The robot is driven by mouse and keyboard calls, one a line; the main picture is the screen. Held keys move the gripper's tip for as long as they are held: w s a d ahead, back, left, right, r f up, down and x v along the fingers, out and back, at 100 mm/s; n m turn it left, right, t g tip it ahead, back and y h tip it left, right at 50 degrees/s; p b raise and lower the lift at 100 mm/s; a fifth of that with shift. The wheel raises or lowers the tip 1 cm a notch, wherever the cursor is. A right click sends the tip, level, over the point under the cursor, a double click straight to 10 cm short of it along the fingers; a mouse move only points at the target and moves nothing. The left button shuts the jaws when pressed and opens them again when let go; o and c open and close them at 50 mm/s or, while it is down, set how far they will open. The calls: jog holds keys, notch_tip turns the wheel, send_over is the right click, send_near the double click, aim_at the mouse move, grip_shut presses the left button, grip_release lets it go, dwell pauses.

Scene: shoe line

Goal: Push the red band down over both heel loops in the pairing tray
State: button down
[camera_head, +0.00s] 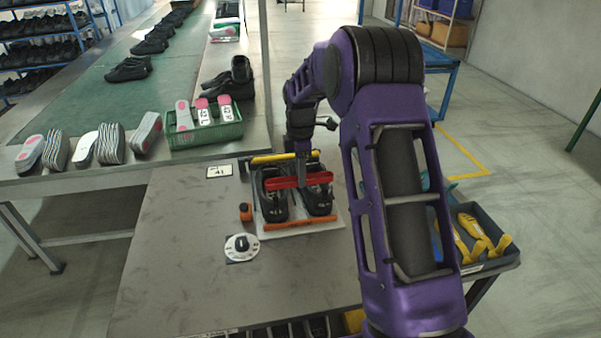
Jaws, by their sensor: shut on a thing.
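The pairing tray (327,229) is a pale board on the grey table, with an orange bar along its front and a yellow bar at its back. A left black shoe (271,208) and a right black shoe (318,204) stand side by side in it. The red band (282,183) lies across the tops of both shoes. My gripper (301,182) points down from above at the band's middle and is shut on it. The heel loops are too small to make out, and I cannot tell whether the band is around them.
An orange object (245,211) and a round white dial with a black knob (241,246) are left of the tray. A green crate (205,134) of insoles stands behind. A dark bin (485,258) with yellow tools is at right. The table's front left is clear.

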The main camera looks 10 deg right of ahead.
jog(key=shift+f+b, duration=1)
jog(key=shift+f, duration=0.85)
jog(key=shift+f, duration=0.25)
jog(key=shift+c, duration=2.4)
grip_release()
jog(key=shift+r, duration=0.1)
jog(key=shift+r, duration=0.1)
notch_tip(320, 180, up, 9)
jog(key=p, duration=0.4)
